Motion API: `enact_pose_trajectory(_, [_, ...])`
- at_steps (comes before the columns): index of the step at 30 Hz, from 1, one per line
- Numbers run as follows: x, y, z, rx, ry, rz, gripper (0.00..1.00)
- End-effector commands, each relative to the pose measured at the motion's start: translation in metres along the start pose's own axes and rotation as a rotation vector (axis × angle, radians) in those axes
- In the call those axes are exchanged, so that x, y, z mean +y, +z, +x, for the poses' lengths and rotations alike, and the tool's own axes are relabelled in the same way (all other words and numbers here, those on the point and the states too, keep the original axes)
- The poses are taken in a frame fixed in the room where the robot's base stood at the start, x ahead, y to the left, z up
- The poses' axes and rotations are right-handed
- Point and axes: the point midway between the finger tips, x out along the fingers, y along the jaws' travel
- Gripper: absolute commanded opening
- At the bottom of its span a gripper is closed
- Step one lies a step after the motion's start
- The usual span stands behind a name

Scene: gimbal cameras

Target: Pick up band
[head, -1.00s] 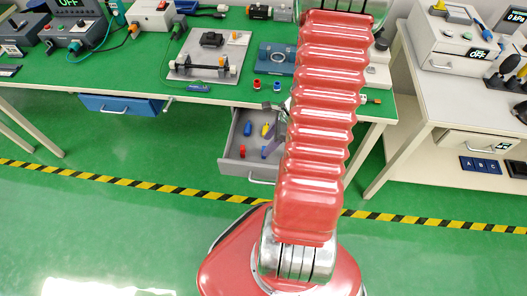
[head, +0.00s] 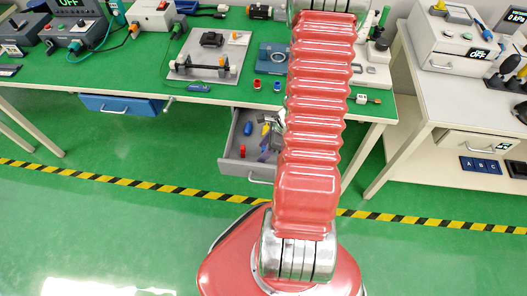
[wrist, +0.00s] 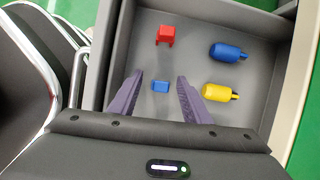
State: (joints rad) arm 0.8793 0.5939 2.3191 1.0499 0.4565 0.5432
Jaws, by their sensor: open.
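No item is clearly recognisable as a band. In the wrist view, a small blue block-like piece (wrist: 160,86) lies on the floor of the grey drawer (wrist: 128,42), between the purple fingers of my gripper (wrist: 160,76). The fingers are spread, with nothing held between them. A red piece (wrist: 165,35) lies beyond the fingertips. A blue cylinder (wrist: 227,52) and a yellow cylinder (wrist: 217,92) lie to the right. In the head view, my gripper (head: 268,150) is over the open drawer (head: 229,163), partly hidden by my arm.
The green workbench (head: 140,85) above the drawer carries a fixture plate (head: 190,72), red and blue caps and boxes. A closed blue drawer (head: 120,104) is to the left. A second bench (head: 470,100) stands at the right. The drawer walls surround the items closely.

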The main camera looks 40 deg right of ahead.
Motion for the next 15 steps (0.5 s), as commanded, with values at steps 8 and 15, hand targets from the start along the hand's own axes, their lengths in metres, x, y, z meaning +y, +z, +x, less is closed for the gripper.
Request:
enact_pose_trajectory(8, [-0.0003, -0.0001, -0.0004, 0.000, -0.001, 0.000, 0.44])
enact_pose_trajectory(15, [-0.0004, -0.0002, -0.0006, 0.000, -0.001, 0.000, 0.40])
